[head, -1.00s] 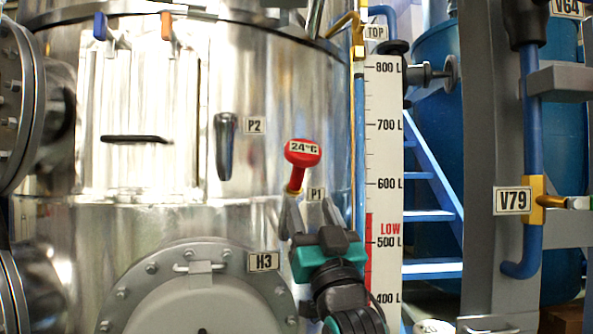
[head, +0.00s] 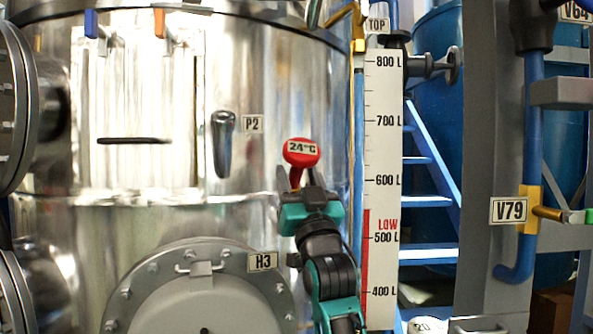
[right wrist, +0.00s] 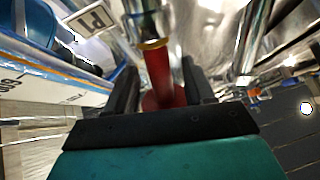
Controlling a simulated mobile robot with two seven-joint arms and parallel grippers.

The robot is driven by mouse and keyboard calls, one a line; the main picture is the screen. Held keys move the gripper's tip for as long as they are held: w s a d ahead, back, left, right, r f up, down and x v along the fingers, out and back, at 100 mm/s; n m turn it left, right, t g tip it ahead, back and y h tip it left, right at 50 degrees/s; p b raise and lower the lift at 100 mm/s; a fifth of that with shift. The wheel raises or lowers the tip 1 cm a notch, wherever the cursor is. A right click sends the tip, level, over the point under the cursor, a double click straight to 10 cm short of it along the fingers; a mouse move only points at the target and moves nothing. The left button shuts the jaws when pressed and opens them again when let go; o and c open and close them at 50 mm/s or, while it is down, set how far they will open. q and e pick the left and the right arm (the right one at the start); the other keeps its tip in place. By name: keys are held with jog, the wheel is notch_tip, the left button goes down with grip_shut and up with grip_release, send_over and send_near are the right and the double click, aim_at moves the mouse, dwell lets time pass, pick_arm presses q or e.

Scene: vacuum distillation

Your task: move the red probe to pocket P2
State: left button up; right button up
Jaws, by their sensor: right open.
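The red probe (head: 301,153) has a round head reading 24°C and stands out of the steel vessel at the pocket labelled P1. Its red stem and yellow collar show in the right wrist view (right wrist: 158,72). My right gripper (head: 296,182) is at the stem, just below the head. In the right wrist view its two fingers (right wrist: 157,85) are apart, one on each side of the stem, with gaps showing. Pocket P2 (head: 223,145) is a metal tube on the vessel, left of the probe, beside its P2 label. My left gripper is not in view.
The vessel wall (head: 140,225) fills the left and middle. A round hatch H3 (head: 205,295) bulges out below P2. A level gauge (head: 381,150) stands right of the probe. A grey column (head: 488,160) and valve V79 (head: 530,208) are further right.

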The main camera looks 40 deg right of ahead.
aim_at(307, 160)
jog(key=c, duration=0.6)
grip_shut()
dwell(0.6)
jog(key=shift+s+a+r+p, duration=0.2)
jog(key=shift+s+r+p, duration=0.2)
jog(key=shift+r+p, duration=0.2)
jog(key=shift+s+a+r+p, duration=0.25)
jog(key=shift+s+r+p, duration=0.3)
jog(key=shift+r+p, duration=0.15)
jog(key=shift+s+a+r+p, duration=0.2)
jog(key=shift+s+r+p, duration=0.3)
jog(key=shift+r+p, duration=0.15)
jog(key=shift+s+r, duration=0.1)
jog(key=shift+r, duration=0.05)
jog(key=shift+s+a+r, duration=0.3)
jog(key=shift+s+r, duration=0.2)
jog(key=shift+r, duration=0.15)
jog(key=shift+s+a+r, duration=0.2)
jog(key=shift+s+r, duration=0.25)
jog(key=shift+r, duration=0.1)
jog(key=shift+s+a+r, duration=0.2)
jog(key=shift+s+r, duration=0.2)
jog(key=shift+r, duration=0.15)
